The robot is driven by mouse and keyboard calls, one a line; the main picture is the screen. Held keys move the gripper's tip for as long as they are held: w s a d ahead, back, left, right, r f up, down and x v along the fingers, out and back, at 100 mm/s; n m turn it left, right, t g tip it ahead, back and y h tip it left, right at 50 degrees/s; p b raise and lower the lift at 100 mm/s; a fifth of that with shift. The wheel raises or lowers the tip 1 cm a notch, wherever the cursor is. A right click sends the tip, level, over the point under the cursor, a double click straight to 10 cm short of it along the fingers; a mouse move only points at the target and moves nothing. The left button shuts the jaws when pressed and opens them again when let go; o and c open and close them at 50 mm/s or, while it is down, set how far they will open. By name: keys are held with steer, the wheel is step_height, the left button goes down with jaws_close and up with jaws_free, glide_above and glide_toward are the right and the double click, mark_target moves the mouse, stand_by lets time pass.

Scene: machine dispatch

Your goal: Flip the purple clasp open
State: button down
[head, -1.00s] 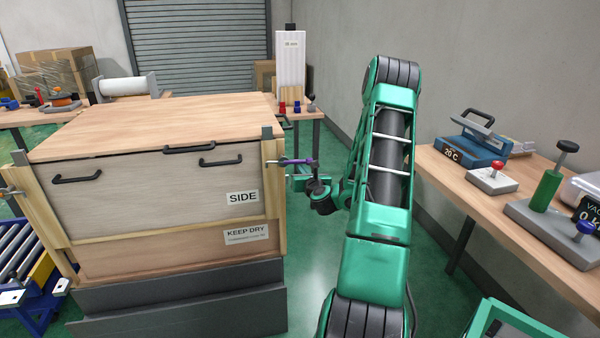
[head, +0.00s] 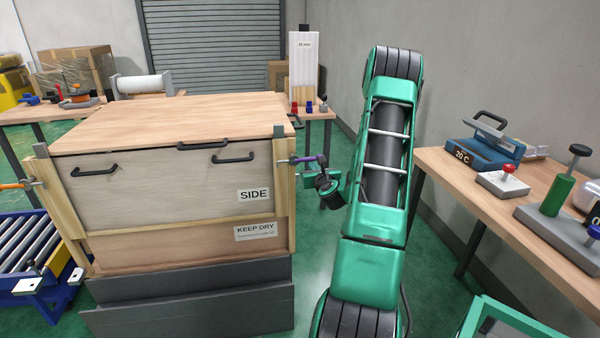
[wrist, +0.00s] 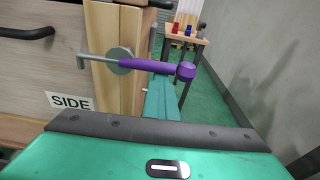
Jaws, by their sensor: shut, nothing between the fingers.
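The purple clasp (head: 309,160) is on the right side of the wooden crate (head: 160,200), at its front corner post. In the wrist view its purple lever (wrist: 150,66) sticks out sideways to the right from a grey round pivot, with a thicker purple knob at its end. A grey rod runs left from the pivot across the post. My gripper (head: 306,174) is shut and empty, just below the clasp in the head view. In the wrist view its teal fingers (wrist: 160,103) reach up under the lever and partly behind it; I cannot tell whether they touch.
An orange clasp (head: 14,185) is on the crate's left side. Black handles (head: 233,158) are on the crate front. A workbench with devices (head: 470,190) stands at the right, and a roller conveyor (head: 30,250) at the left. Green floor is open behind the crate's right side.

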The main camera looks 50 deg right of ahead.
steer(key=shift+d+r, duration=0.25)
steer(key=shift+r, duration=0.35)
step_height(320, 180, down, 5)
steer(key=v, duration=0.9)
steer(key=shift+a, duration=0.3)
steer(key=shift+s, duration=0.1)
